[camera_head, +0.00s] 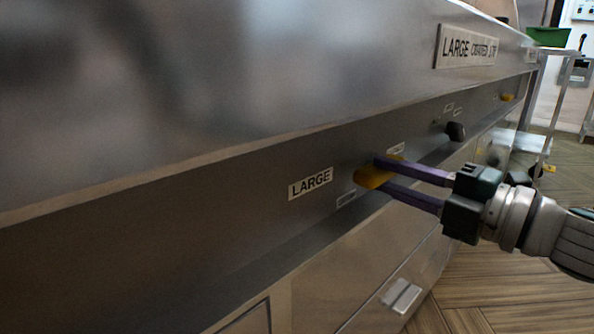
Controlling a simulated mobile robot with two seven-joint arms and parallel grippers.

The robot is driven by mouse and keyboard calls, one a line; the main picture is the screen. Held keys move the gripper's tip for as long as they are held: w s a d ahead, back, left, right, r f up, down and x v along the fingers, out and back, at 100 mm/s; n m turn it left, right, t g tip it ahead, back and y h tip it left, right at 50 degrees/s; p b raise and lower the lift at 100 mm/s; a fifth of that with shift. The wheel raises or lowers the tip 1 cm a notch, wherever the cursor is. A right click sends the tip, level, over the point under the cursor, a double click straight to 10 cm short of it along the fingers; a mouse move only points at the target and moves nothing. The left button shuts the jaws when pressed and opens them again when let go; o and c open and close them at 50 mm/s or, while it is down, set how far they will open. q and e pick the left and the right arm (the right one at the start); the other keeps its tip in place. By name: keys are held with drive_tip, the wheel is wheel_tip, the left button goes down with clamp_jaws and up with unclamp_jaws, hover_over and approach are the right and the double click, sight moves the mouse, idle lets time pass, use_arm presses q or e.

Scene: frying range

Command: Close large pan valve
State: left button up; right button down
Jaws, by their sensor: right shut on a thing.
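The large pan valve is a yellow handle (371,178) on the dark front panel of the range, just right of a white "LARGE" label (310,183). My right gripper (378,175) reaches in from the right, its two purple fingers one above the other. They are shut on the yellow handle, and the fingertips cover part of it. Small labels sit above and below the handle, too small to read. The handle's full angle is partly hidden by the fingers. My left gripper is not in view.
A black knob (455,131) and another yellow handle (507,97) sit farther along the panel. A steel front with a "LARGE" sign (467,48) overhangs above. Wooden floor (500,285) is clear at lower right. A metal cart (550,95) stands behind.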

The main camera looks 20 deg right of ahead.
drive_tip(key=c, duration=0.7)
unclamp_jaws()
drive_tip(key=shift+s, duration=0.1)
drive_tip(key=p+v, duration=0.2)
drive_tip(key=v, duration=0.8)
